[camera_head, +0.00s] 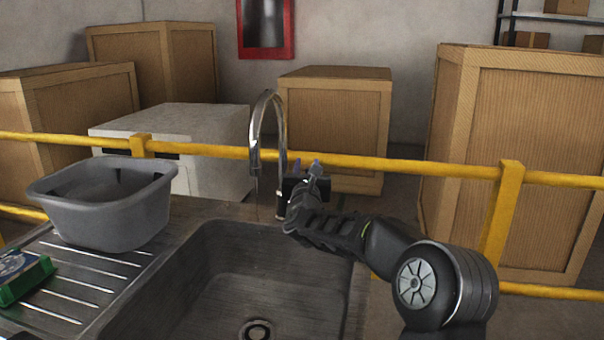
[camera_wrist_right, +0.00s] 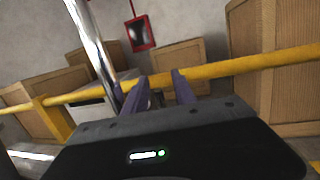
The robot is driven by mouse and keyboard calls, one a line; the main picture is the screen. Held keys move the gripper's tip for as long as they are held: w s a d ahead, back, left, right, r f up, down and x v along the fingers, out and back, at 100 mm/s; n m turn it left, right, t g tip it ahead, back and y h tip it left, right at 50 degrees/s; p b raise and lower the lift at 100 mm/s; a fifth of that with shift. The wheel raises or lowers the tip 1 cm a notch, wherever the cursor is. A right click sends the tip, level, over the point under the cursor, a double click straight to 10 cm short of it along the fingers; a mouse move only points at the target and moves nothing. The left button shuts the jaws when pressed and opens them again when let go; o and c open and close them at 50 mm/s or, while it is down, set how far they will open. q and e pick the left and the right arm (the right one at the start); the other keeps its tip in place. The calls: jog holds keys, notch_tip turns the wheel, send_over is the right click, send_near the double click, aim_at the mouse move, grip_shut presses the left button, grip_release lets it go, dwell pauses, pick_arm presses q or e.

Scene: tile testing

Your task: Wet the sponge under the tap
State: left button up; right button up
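The chrome tap (camera_head: 268,125) arches over the dark metal sink (camera_head: 290,255). A thin pale streak shows below its spout; I cannot tell for sure whether it is running water. My right gripper (camera_head: 307,168) is beside the lower part of the tap, on its right. In the right wrist view its two purple fingers (camera_wrist_right: 160,88) stand apart with nothing seen between them, and the tap's column (camera_wrist_right: 95,42) rises just left of them. I cannot tell if they touch it. No sponge can be made out for certain. My left gripper is not in view.
A grey basin (camera_head: 105,212) stands on the ribbed draining board (camera_head: 85,275). A green item with a printed top (camera_head: 22,280) lies at the left edge, partly cut off. A yellow rail (camera_head: 400,166) runs behind the sink, with wooden crates beyond.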

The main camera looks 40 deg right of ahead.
pick_arm(q)
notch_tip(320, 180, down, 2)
jog(key=shift+b, duration=1)
pick_arm(e)
jog(key=v, duration=1.2)
jog(key=shift+f, duration=0.1)
